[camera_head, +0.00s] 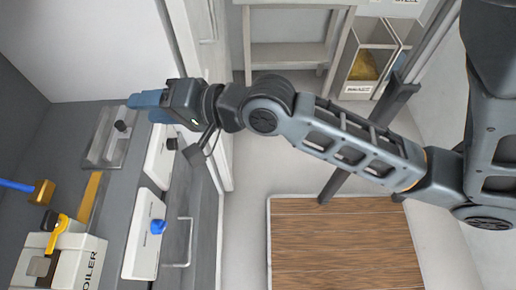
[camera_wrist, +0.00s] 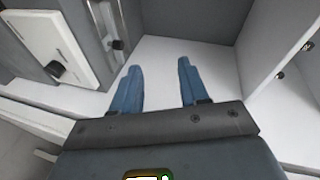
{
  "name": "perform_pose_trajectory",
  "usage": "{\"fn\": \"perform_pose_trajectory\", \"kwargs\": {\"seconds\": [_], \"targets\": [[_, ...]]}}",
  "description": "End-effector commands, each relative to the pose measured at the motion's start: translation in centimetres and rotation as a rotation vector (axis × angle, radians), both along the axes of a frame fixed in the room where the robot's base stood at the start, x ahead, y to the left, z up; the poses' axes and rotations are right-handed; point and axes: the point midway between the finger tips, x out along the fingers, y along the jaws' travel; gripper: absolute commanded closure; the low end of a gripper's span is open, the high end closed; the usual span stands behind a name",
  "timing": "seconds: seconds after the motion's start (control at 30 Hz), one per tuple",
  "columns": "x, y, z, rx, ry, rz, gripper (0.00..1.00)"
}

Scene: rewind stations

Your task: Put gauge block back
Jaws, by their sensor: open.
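My gripper (camera_head: 148,106) is at the end of my outstretched arm, over the far end of the grey panel at the left in the head view. Its two blue fingers are apart in the wrist view (camera_wrist: 161,88), with nothing between them. Beyond the fingers is a bare pale surface. I cannot make out a gauge block for certain in either view.
The grey panel carries a white plate with a blue knob (camera_head: 158,227), a yellow-handled valve (camera_head: 60,228) and a box marked "OILER" (camera_head: 75,262). The wrist view shows a white plate with a black knob (camera_wrist: 55,69). A wooden board (camera_head: 345,245) lies below.

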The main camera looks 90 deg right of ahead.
Motion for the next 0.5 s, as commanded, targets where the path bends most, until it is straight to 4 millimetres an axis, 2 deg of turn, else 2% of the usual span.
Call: {"fn": "perform_pose_trajectory", "kwargs": {"seconds": [0.03, 0.2, 0.4, 0.5], "targets": [[-1.7, 1.2, -1.2, -0.105, 0.039, 0.037, 0.56], [-6.8, 4.7, -3.1, -0.498, 0.118, 0.171, 0.56], [-13.1, 8.6, -3.5, -0.937, 0.161, 0.351, 0.56], [-15.5, 10.0, -3.1, -1.104, 0.161, 0.422, 0.56]]}}
